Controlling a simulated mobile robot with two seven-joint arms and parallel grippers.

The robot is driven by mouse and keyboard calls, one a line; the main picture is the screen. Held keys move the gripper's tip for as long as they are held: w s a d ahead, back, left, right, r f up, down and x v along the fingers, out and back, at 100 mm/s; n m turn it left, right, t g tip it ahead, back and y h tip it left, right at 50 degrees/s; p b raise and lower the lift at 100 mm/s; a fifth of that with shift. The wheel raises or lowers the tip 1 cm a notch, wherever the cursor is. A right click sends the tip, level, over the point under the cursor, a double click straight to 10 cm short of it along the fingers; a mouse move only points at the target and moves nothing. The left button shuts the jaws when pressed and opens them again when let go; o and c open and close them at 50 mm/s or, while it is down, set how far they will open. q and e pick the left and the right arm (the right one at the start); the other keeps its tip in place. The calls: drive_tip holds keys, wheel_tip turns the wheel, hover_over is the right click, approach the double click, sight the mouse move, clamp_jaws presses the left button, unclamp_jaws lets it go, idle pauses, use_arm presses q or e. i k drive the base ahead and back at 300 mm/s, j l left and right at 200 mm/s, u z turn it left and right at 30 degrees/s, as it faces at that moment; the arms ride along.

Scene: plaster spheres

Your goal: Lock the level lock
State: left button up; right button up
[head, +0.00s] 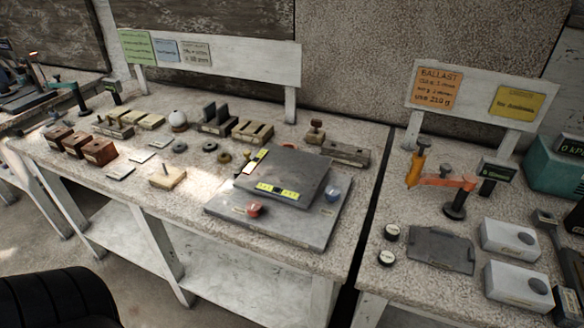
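A dark grey levelling plate (300,172) lies on a larger grey base slab (285,236) on the left bench. Two yellow spirit levels show on it: one (278,191) along the front edge and one (256,160) along the left edge. A red knob (254,209) sits on the slab in front of the plate. A blue-grey knob (333,194) sits to its right. Small labels on the slab are too small to read, so I cannot tell which part is the level lock or its state. Neither of my grippers shows.
Brown blocks (99,152), a white sphere (178,121), several weights and a wooden block with a peg (167,177) stand left of the slab. A narrow gap (371,215) separates the right bench, with its orange lever device (440,180) and white boxes (511,239).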

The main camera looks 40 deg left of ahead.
sight(247, 153)
drive_tip(key=u, duration=1.5)
drive_tip(key=k+z, duration=0.2)
drive_tip(key=i+j, duration=0.05)
